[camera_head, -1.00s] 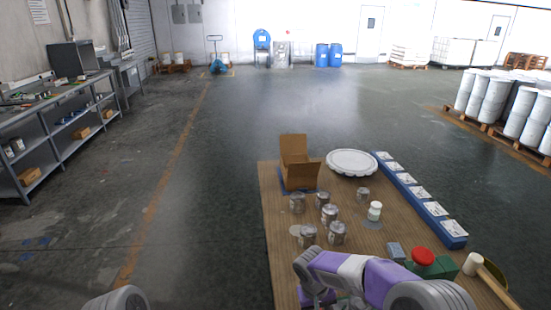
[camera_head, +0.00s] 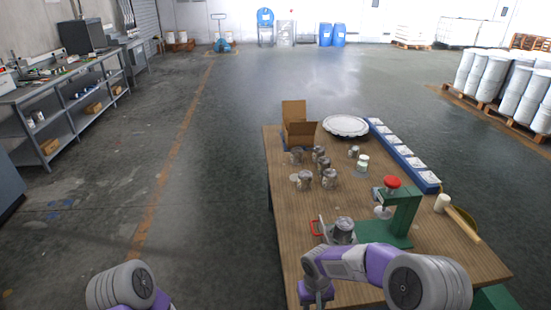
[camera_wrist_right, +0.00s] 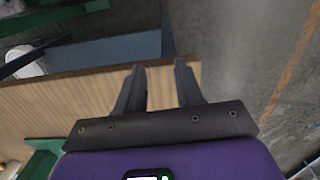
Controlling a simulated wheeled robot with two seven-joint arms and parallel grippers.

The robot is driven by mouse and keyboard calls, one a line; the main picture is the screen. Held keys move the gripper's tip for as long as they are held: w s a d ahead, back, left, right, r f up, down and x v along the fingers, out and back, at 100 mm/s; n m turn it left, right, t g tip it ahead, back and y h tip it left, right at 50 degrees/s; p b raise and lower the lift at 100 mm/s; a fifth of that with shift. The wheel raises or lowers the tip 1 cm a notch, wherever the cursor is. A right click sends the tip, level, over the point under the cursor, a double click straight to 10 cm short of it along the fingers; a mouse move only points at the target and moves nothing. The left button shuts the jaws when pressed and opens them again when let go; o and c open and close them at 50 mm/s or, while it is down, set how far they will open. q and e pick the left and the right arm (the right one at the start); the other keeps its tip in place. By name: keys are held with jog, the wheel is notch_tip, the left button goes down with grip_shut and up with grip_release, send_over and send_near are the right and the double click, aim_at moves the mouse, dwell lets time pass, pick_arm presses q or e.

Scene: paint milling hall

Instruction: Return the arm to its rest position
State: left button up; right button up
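My right arm comes in at the bottom of the head view, over the near part of the wooden table (camera_head: 285,210). In the right wrist view my right gripper (camera_wrist_right: 160,68) has two dark fingers spread apart with nothing between them. It is over the table's edge, with the grey floor beyond. One link of my left arm shows at the bottom left of the head view; the left gripper is outside the picture.
A green press (camera_head: 403,215) with a red knob stands near my right arm, with a can (camera_head: 343,230) beside it. Several cans, an open cardboard box (camera_head: 298,132), a white round lid (camera_head: 346,125) and a mallet (camera_head: 460,218) are on the table. The floor left of it is clear.

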jog(key=s+a+f+m+t+y, duration=0.1)
jog(key=s+f+m+y, duration=0.3)
jog(key=s+f, duration=1.1)
jog(key=s, duration=0.3)
jog(key=shift+a+f, duration=0.2)
jog(key=shift+f, duration=0.2)
